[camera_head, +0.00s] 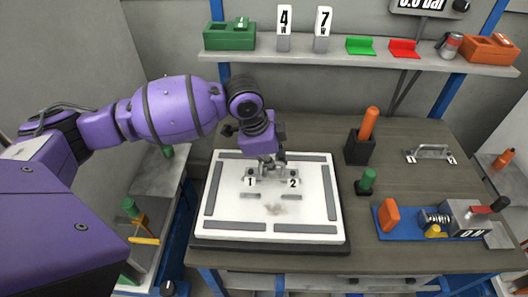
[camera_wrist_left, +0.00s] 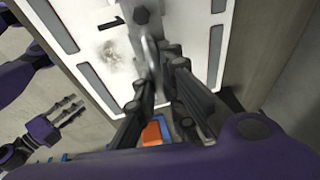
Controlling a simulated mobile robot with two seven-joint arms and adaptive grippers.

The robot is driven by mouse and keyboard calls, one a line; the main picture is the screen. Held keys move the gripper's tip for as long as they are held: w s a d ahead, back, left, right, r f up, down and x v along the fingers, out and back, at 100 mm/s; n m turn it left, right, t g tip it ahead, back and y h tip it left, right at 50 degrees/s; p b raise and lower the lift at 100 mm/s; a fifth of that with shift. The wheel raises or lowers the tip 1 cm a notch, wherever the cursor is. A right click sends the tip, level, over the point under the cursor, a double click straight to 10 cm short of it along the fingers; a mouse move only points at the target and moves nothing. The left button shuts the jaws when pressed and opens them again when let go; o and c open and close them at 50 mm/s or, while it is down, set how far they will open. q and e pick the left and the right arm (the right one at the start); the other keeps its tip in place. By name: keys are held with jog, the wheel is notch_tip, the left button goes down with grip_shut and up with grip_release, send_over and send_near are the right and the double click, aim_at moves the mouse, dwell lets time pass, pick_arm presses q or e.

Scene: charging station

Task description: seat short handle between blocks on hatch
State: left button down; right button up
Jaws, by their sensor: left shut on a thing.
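The white hatch (camera_head: 275,208) lies on the workbench and also shows in the wrist view (camera_wrist_left: 88,18). Two small blocks labelled 1 (camera_head: 250,181) and 2 (camera_head: 293,182) stand on its upper half. My left gripper (camera_head: 268,166) is low over the hatch, right behind and between the blocks. In the wrist view the left gripper (camera_wrist_left: 160,72) is shut on a pale grey curved bar, the short handle (camera_wrist_left: 151,52). Its fingers and the blocks hide the handle's ends, so I cannot tell whether it touches the hatch. My right gripper (camera_wrist_left: 68,112) shows small at left in the wrist view.
On the bench to the right stand a black holder with an orange handle (camera_head: 368,124), a green-topped peg (camera_head: 367,181), a metal handle (camera_head: 432,152) and a blue fixture (camera_head: 408,226). A shelf (camera_head: 350,58) with bins and number signs runs along the back.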

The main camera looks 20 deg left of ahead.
pick_arm(q)
notch_tip(320, 180, down, 3)
jog(key=shift+r, duration=0.1)
jog(key=shift+f, duration=0.3)
pick_arm(e)
jog(key=shift+s+d+f, duration=0.25)
jog(key=shift+w, duration=0.15)
jog(key=shift+w+a+r, duration=0.1)
jog(key=shift+w+r, duration=0.1)
jog(key=shift+r, duration=0.05)
jog(key=shift+w+r, duration=0.1)
jog(key=shift+r, duration=0.05)
dwell(0.7)
jog(key=shift+w+r, duration=0.25)
jog(key=shift+r, duration=0.05)
pick_arm(q)
jog(key=shift+p, duration=0.3)
pick_arm(e)
jog(key=shift+w+r, duration=0.25)
dwell(0.3)
